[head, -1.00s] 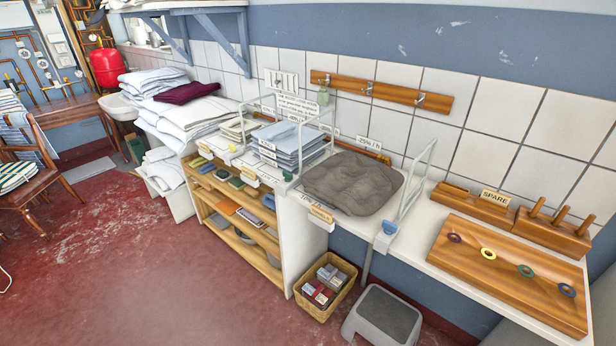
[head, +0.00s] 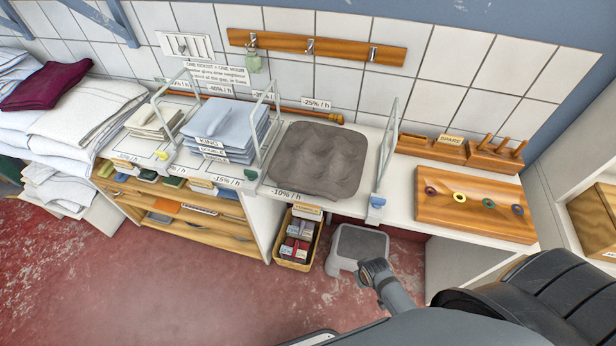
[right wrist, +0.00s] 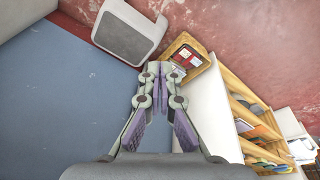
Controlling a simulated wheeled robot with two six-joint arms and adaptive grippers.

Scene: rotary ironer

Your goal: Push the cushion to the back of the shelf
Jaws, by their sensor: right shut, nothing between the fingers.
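The cushion (head: 318,160) is a dark grey, tufted square pad. It lies flat on the white shelf (head: 400,205) between two upright wire dividers, with its near edge close to the shelf's front edge and a strip of shelf behind it. My right gripper (right wrist: 160,70) is shut and empty in the right wrist view, low over the floor near the grey step stool. In the head view, part of my right arm shows at the lower right, below the shelf and apart from the cushion. The cushion is not in the right wrist view. My left gripper is not in view.
A wire divider with a blue clip (head: 376,200) stands right of the cushion; another stands left, beside stacked blue linen (head: 225,125). A wooden board with rings (head: 475,215) lies farther right. A step stool (head: 358,245) and basket (head: 297,240) stand below the shelf.

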